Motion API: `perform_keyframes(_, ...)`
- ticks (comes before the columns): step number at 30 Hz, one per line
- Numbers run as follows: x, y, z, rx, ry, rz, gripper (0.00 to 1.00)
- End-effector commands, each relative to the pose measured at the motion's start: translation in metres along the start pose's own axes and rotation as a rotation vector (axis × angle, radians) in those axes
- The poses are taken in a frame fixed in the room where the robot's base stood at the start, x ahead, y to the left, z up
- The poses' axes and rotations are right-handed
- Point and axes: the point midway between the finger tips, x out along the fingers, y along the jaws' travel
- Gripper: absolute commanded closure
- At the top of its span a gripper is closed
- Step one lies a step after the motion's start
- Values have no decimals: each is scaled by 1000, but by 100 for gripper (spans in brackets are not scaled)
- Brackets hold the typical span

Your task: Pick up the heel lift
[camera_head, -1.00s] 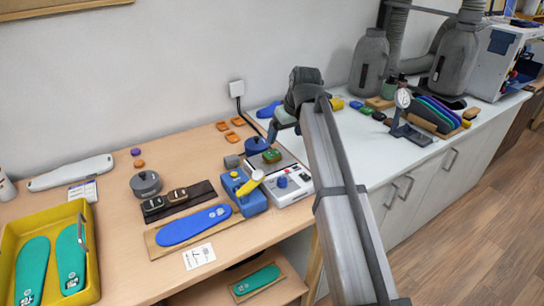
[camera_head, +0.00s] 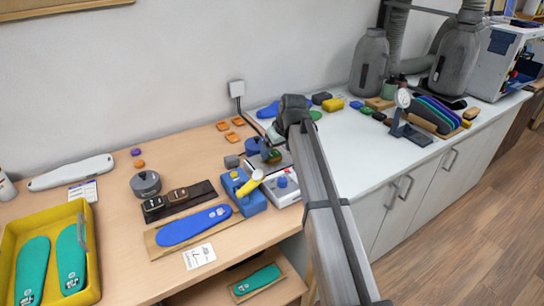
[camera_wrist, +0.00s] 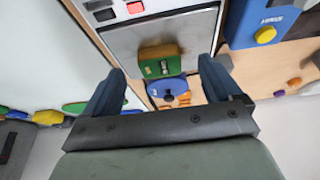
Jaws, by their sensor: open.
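A small green and brown block (camera_wrist: 160,62) with a marked face, which may be the heel lift, lies on a grey metal plate (camera_wrist: 190,27). It also shows in the head view (camera_head: 272,156), partly covered by my gripper (camera_head: 274,140). In the wrist view my gripper (camera_wrist: 161,66) is open, its two blue fingers on either side of the block in the picture. The fingers look empty, and I cannot tell their height above the block. Several small orange pieces (camera_head: 238,121) lie on the wood top near the wall.
A blue round piece with a black knob (camera_wrist: 167,89) sits just beyond the block. A blue insole (camera_head: 194,226) and yellow tray (camera_head: 12,245) are left.

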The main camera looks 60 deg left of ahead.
Motion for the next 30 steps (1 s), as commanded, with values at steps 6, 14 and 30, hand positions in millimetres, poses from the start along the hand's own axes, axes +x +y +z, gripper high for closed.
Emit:
perform_keyframes(6,30,2,-5,0,-2,-1,8)
perform_keyframes(14,40,2,-5,0,-1,0,8)
perform_keyframes(30,39,2,-4,0,-1,0,53)
